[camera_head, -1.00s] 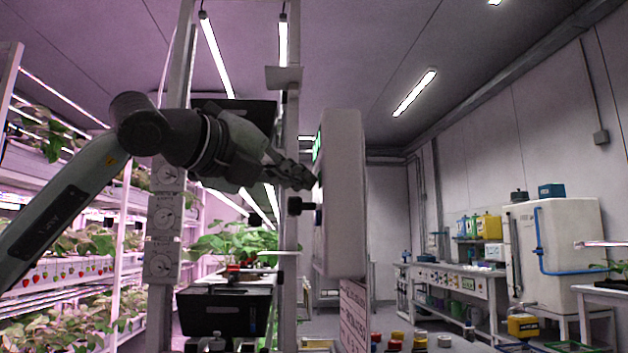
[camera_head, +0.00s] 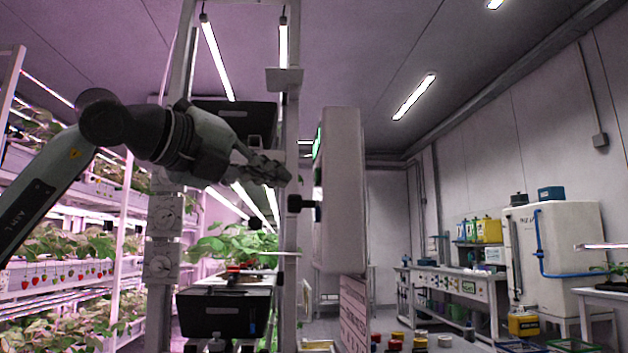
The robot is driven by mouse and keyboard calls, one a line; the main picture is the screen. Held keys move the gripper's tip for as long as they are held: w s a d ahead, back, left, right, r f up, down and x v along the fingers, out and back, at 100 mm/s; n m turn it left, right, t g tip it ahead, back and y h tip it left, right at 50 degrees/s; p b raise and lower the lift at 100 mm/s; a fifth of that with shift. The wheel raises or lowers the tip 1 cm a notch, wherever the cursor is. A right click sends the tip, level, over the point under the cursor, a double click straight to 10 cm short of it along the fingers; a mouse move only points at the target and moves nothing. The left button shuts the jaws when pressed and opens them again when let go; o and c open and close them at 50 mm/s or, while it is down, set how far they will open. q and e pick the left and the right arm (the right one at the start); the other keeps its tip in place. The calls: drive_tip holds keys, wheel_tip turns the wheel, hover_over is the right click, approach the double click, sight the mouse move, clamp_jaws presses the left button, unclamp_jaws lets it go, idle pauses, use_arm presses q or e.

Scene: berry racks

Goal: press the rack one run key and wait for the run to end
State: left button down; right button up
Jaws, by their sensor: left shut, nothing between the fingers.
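A pale control box (camera_head: 341,190) stands edge-on to me in the middle of the camera_head view. A thin strip of green-lit display (camera_head: 317,142) shows on its left face, with a dark knob-like part (camera_head: 304,205) sticking out lower down. The run key itself cannot be made out at this angle. My left gripper (camera_head: 284,177) is shut and empty. Its fingertips point right toward the box face, with a visible gap between them and the box. My right gripper is not in view.
A white rack post (camera_head: 291,80) stands beside the box, close to my left fingers. Black bins (camera_head: 224,312) and strawberry plants (camera_head: 235,243) sit left of it. Planted shelves fill the left side. A white tank (camera_head: 570,245) and a bench stand at the right.

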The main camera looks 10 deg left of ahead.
use_arm(q)
drive_tip(key=a, duration=0.2)
drive_tip(key=shift+s+a, duration=0.4)
idle(0.6)
